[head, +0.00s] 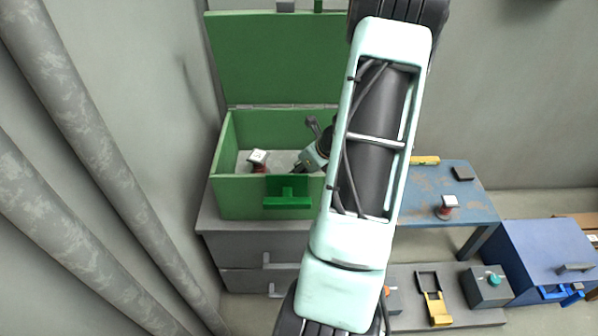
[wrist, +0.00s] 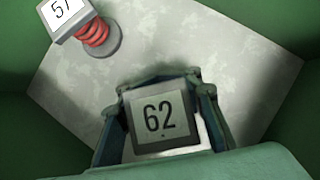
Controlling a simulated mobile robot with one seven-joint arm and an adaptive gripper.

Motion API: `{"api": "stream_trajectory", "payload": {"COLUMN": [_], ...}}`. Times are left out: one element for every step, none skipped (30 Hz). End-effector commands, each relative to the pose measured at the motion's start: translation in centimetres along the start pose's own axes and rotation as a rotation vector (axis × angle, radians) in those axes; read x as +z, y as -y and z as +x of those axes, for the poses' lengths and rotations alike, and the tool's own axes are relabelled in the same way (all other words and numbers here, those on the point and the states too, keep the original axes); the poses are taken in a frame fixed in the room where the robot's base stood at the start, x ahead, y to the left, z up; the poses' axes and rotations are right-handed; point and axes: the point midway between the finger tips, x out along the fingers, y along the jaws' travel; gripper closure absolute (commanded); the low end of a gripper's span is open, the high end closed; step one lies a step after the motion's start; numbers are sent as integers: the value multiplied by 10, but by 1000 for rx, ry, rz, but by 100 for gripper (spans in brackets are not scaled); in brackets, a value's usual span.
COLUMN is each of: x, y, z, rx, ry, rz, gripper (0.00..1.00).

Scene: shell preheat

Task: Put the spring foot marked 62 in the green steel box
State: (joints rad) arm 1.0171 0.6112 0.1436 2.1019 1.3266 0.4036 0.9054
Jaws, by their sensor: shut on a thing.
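The green steel box (head: 235,197) stands open on a grey drawer cabinet, its lid raised at the back. My gripper (head: 303,162) reaches down inside the box, partly hidden by my arm in the head view. In the wrist view, my gripper (wrist: 160,92) is shut on the spring foot marked 62 (wrist: 158,122), whose square top plate faces the camera between the fingers. Its lower part is hidden, so I cannot tell whether it touches the box floor. A spring foot marked 57 (wrist: 95,33), with a red spring, stands in the box; the head view shows it at the left (head: 258,157).
Another spring foot (head: 446,205) stands on the worn blue table (head: 420,185) at the right, near a dark block (head: 463,173). A blue box (head: 545,258) is at the far right. Thick pipes (head: 90,150) run along the left wall.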

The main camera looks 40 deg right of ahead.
Motion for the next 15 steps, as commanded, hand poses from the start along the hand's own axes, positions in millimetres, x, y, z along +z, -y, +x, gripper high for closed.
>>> {"api": "stream_trajectory", "payload": {"x": [1,0,0,-1,-2,-1,-1,-1,-1,-1,-1,-1,-1,-1,-1], "y": [0,0,0,0,0,0,0,0,0,0,0,0,0,0,0], "z": [0,0,1,2,3,2,2,2,2,2,2,2,2,2,2], "rx": [0,0,0,0,0,0,0,0,0,0,0,0,0,0,0], "ry": [1,1,1,1,1,0,0,0,0,0,0,0,0,0,0], "rz": [0,0,0,0,0,0,0,0,0,0,0,0,0,0,0], "gripper": [100,100,100,100,100,72,69,66,61,58,54,50,47,47,47]}}
